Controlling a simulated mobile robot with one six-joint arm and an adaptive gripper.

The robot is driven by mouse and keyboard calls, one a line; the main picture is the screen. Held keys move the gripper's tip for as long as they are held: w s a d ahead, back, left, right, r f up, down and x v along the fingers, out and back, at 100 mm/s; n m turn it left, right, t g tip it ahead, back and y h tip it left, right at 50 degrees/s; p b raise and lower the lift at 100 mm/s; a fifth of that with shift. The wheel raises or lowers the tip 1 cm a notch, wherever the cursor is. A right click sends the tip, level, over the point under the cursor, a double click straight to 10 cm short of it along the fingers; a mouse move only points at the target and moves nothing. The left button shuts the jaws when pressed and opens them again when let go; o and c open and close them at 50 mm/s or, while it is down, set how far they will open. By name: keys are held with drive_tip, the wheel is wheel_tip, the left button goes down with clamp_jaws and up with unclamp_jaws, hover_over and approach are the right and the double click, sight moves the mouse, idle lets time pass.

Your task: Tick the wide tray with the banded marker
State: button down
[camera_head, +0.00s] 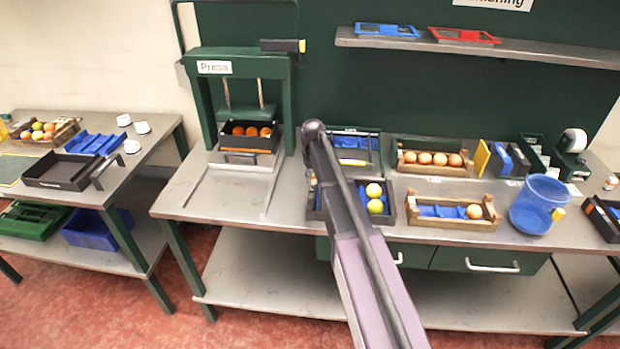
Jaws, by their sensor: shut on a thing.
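My arm rises from the lower right and hides part of the table's middle; my gripper does not show. A black tray with a blue insert (372,137) stands at the back of the table, partly behind my arm. A slim yellow item (354,162) lies at its front edge; I cannot tell whether it is a marker or has bands. In front, a dark tray (389,219) holds a yellow and a green fruit, partly hidden by my arm. Wooden crates stand right of these: one with several oranges (432,171), one nearly empty (452,226). Which tray is the wide one is unclear.
A green press (199,110) stands at left over a dark box of oranges (228,143). A blue bucket (538,206) stands at the right. A shelf (400,44) holds blue and red trays. The side table (146,175) carries an empty black tray (48,183). The front left of the main table is clear.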

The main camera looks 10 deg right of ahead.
drive_tip(key=shift+r+p, duration=2.75)
drive_tip(key=shift+r, duration=0.25)
